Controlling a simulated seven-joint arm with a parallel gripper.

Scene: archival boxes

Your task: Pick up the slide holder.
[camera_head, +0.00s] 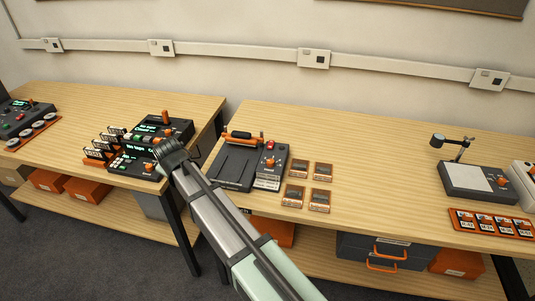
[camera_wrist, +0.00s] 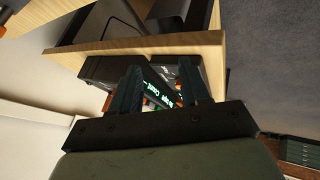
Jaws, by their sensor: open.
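Several small brown-and-orange framed squares with pale labels (camera_head: 320,171) lie in a loose group on the right-hand table; they may be slide holders, but I cannot tell which one is meant. Several orange-based upright holders with dark-and-white pieces (camera_head: 96,155) stand on the left-hand table. My gripper (camera_wrist: 158,80) is open, with its two dark fingers apart and nothing visibly held. In the head view my gripper (camera_head: 168,150) is near the right end of the left table, in front of the dark consoles. Lit green text shows between the fingers in the wrist view.
Dark consoles with green displays (camera_head: 165,128) stand beside my gripper. A lamp stand (camera_head: 470,180) and orange tray (camera_head: 462,227) are far right. Bare tabletop lies between.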

